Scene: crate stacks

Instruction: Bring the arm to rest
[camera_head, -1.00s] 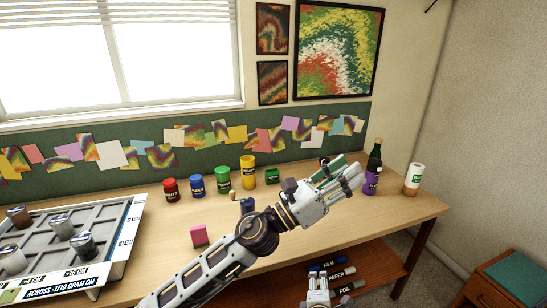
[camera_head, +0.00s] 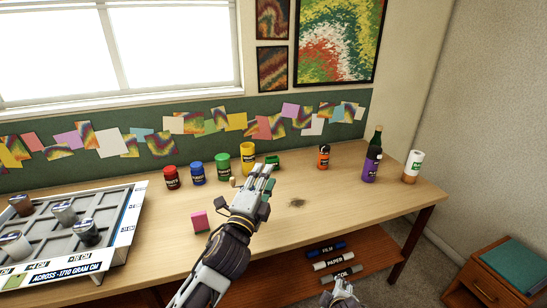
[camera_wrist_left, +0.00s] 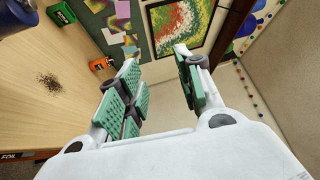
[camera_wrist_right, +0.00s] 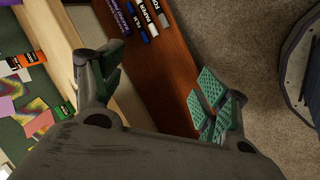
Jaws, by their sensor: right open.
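My left gripper (camera_head: 262,180) is over the middle of the wooden desk (camera_head: 345,205) in the head view. In the left wrist view its green-padded fingers (camera_wrist_left: 158,75) stand apart with nothing between them. My right gripper (camera_head: 341,292) is low at the bottom of the head view, in front of the shelf (camera_head: 297,274) under the desk. In the right wrist view its fingers (camera_wrist_right: 158,88) are apart and empty.
Red (camera_head: 171,178), blue (camera_head: 197,173), green (camera_head: 222,164) and yellow (camera_head: 248,157) jars stand at the back. An orange bottle (camera_head: 323,158), purple bottle (camera_head: 371,165) and white-orange container (camera_head: 412,167) are right. A pink block (camera_head: 199,221), dark patch (camera_head: 297,203) and compartment tray (camera_head: 118,240) also show.

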